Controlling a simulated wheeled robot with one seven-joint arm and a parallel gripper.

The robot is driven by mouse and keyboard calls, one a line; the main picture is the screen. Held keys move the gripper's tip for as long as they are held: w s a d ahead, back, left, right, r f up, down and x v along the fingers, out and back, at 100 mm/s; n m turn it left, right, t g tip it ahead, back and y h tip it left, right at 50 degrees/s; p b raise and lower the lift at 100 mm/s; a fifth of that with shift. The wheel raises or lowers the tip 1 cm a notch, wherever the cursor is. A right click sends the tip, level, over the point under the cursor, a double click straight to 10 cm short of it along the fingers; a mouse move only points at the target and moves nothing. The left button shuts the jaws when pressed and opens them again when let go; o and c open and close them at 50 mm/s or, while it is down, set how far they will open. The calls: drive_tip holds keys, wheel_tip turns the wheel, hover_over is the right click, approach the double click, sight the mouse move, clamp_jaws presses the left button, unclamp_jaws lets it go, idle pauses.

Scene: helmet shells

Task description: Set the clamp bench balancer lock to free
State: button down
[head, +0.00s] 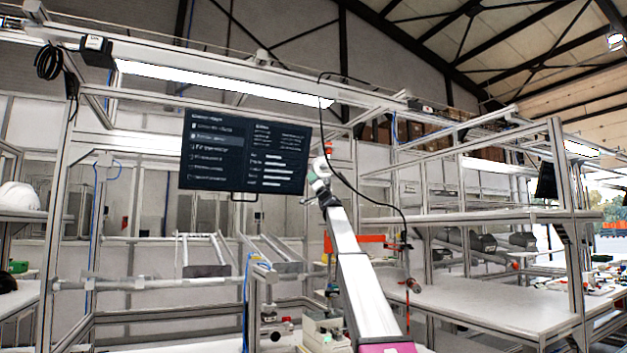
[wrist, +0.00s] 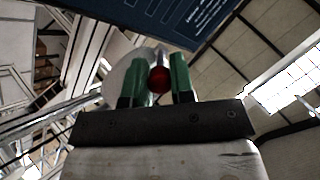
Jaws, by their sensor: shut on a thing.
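My gripper (wrist: 158,70) is raised at the end of my arm, with a dark green finger on each side of a small red knob (wrist: 159,82). The fingers are shut on this knob, which looks like the balancer lock. Behind it is a pale rounded body (wrist: 118,78), likely the balancer, partly hidden by the left finger. In the head view my gripper (head: 311,180) is small, beside the white balancer body (head: 321,166) below the overhead rail. A cable runs down from there to the right. The lock's setting cannot be read.
A dark display screen (head: 245,153) hangs just left of my gripper, and its edge shows close by in the wrist view (wrist: 190,15). Aluminium frame posts and rails surround the area. A white bench (head: 490,305) stands at right, and a white helmet shell (head: 20,196) lies on the left shelf.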

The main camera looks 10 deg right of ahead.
idle(0.4)
drive_tip(key=c, duration=1)
unclamp_jaws()
drive_tip(key=shift+s, duration=0.1)
